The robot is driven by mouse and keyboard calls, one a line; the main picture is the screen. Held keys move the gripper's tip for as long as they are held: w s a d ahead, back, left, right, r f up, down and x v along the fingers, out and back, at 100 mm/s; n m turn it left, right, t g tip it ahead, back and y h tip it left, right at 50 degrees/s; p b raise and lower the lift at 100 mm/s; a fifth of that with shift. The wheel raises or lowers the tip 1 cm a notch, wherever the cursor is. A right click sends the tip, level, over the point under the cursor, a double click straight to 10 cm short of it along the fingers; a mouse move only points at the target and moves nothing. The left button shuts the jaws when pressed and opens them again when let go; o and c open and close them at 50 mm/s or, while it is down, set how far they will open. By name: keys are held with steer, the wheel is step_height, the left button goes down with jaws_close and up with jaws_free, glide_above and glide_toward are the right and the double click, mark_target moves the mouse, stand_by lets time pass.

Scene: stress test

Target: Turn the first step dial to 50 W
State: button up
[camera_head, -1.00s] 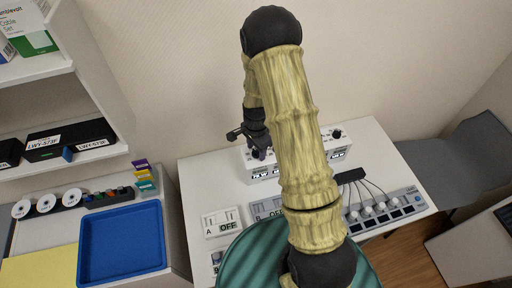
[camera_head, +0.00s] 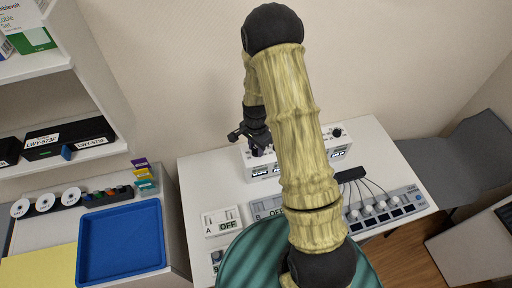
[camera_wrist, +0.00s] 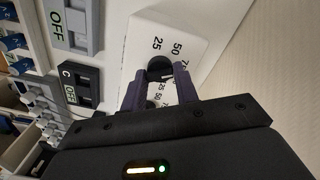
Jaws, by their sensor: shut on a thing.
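The white dial box (camera_head: 341,152) stands at the back of the white table, with small displays on its front. My gripper (camera_head: 258,150) is at its left end, pointing down, with my arm hiding the middle of the box. In the wrist view a black dial (camera_wrist: 159,67) sits on the white panel with printed marks 25, 50 and part of a 75. My gripper's purple fingers (camera_wrist: 161,76) are on both sides of this dial and shut on it. The dial's pointer is too unclear to read.
A switch unit marked A, OFF (camera_head: 221,221) and another marked B (camera_head: 268,208) lie in front of the box. A grey-blue panel with white knobs (camera_head: 384,208) and cables is at the right. A blue tray (camera_head: 121,275) lies on the left counter.

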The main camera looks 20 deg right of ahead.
mark_target(256, 149)
steer(key=n+b, duration=0.1)
steer(key=n, duration=0.2)
steer(key=shift+n, duration=0.4)
steer(key=shift+n+b, duration=0.55)
steer(key=shift+n, duration=1.15)
steer(key=o, duration=1)
step_height(256, 149, up, 18)
steer(key=b, duration=0.2)
steer(key=shift+f+b, duration=0.25)
steer(key=shift+b, duration=0.05)
